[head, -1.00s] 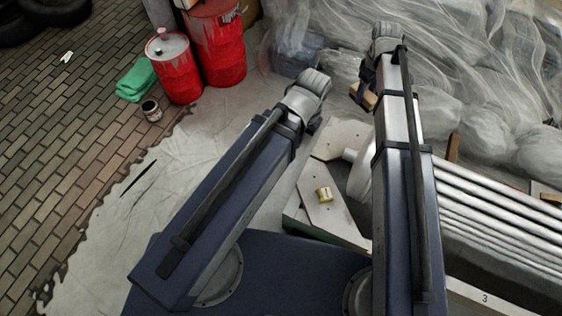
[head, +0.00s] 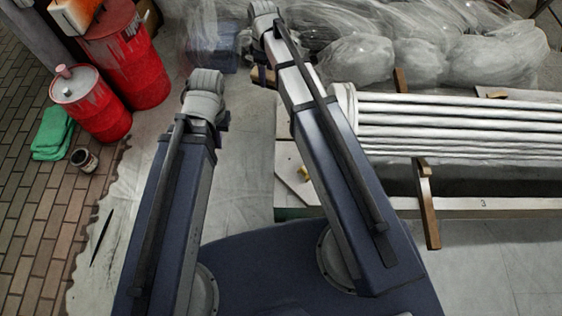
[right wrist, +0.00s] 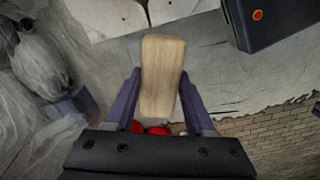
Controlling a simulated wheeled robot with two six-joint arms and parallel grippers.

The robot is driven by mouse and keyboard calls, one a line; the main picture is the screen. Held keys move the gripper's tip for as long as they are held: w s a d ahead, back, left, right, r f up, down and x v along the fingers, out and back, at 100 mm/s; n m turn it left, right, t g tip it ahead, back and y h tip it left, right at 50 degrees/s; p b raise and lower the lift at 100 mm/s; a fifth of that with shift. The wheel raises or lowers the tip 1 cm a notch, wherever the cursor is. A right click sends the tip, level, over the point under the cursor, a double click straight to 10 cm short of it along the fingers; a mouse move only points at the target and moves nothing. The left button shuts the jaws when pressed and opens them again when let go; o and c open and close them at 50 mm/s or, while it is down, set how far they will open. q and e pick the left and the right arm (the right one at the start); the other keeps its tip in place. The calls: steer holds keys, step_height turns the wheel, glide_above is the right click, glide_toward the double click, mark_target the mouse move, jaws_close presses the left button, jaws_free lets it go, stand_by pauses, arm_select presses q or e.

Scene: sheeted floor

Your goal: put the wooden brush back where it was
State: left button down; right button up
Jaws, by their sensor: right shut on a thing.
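The wooden brush (right wrist: 163,80) is a pale wooden block. In the right wrist view it stands lengthwise between the two fingers of my right gripper (right wrist: 160,84), which is shut on it. In the head view a small tan piece of the brush (head: 264,76) shows beside the dark end of my right arm, left of the bench; most of it is hidden. My left arm reaches forward on the left in the head view, but its gripper fingers are hidden behind the arm.
A bench (head: 480,205) with pale pipes (head: 460,125) lies at right, a wooden bracket (head: 428,205) at its front edge. Red drums (head: 92,105), a green cloth (head: 52,132) and a small can (head: 84,159) stand at left. Plastic-wrapped bundles (head: 440,45) fill the back.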

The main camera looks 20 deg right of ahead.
steer(key=s+d+f+n+b, duration=0.2)
steer(key=s+f+b, duration=0.1)
steer(key=f+b, duration=1.2)
steer(key=s+d+f+n+b, duration=0.2)
steer(key=s+f+b, duration=0.1)
steer(key=f+b, duration=1.2)
step_height(320, 180, down, 2)
steer(key=shift+f, duration=0.2)
steer(key=shift+s, duration=0.1)
step_height(320, 180, down, 6)
steer(key=b, duration=0.6)
steer(key=shift+a+f, duration=0.1)
steer(key=shift+f, duration=0.05)
step_height(320, 180, down, 4)
steer(key=b, duration=0.4)
steer(key=shift+r, duration=0.2)
steer(key=shift+f, duration=0.2)
steer(key=o, duration=1.2)
